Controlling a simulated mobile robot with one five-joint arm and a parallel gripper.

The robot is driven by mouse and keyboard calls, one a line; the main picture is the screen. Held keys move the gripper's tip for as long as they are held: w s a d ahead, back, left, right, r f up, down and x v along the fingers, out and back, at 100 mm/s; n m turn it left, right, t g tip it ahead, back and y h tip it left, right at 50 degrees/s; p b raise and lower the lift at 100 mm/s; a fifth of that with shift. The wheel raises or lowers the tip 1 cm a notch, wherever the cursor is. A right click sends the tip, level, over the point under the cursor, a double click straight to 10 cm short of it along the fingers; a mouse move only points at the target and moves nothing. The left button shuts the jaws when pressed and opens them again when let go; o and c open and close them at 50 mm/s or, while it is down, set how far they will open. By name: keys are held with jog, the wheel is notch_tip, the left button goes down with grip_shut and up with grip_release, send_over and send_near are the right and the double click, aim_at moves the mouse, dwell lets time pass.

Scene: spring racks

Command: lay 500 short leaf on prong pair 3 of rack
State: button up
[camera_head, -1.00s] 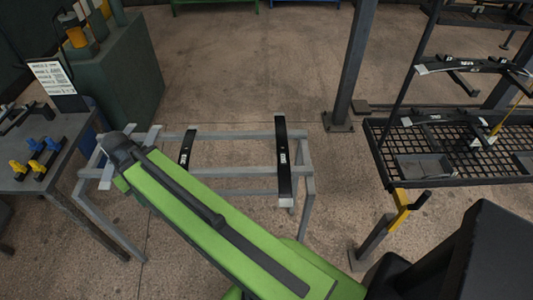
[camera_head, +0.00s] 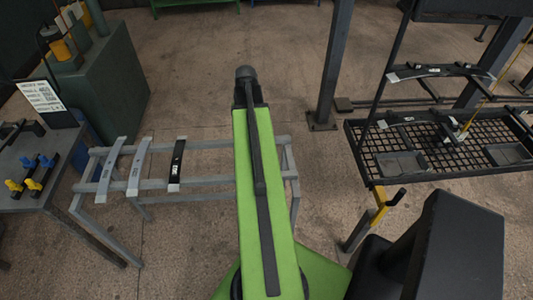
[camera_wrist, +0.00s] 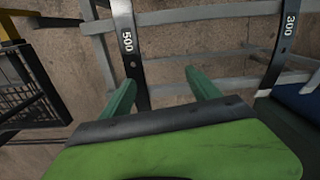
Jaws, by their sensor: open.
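The dark leaf marked 500 (camera_wrist: 128,45) lies across the rails of a grey stand in the wrist view. My gripper (camera_wrist: 160,78) is open, its green fingers apart. The leaf's near end shows beside the left finger, not centred between the fingers; I cannot tell if they touch. In the head view my arm hides this leaf and the gripper. The rack (camera_head: 362,165) stands at the right, with leaves on its upper prongs (camera_head: 440,72) and another leaf (camera_head: 415,118) lower down. Prong pair numbers cannot be read.
The grey stand (camera_head: 215,143) also holds a dark leaf (camera_head: 177,163), marked 300 in the wrist view (camera_wrist: 285,40), and two grey leaves (camera_head: 137,167) (camera_head: 110,170). A table (camera_head: 60,160) with yellow and blue fixtures is at left.

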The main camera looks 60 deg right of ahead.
jog(key=s+d+r+m, duration=0.1)
jog(key=s+d, duration=0.4)
jog(key=f+b, duration=1.2)
jog(key=shift+s+a+f, duration=0.15)
jog(key=shift+a+f, duration=0.05)
jog(key=shift+f, duration=0.05)
jog(key=f+b, duration=0.5)
jog(key=shift+d+f, duration=0.1)
jog(key=shift+d, duration=0.1)
jog(key=shift+r, duration=0.2)
jog(key=shift+s, duration=0.1)
grip_shut()
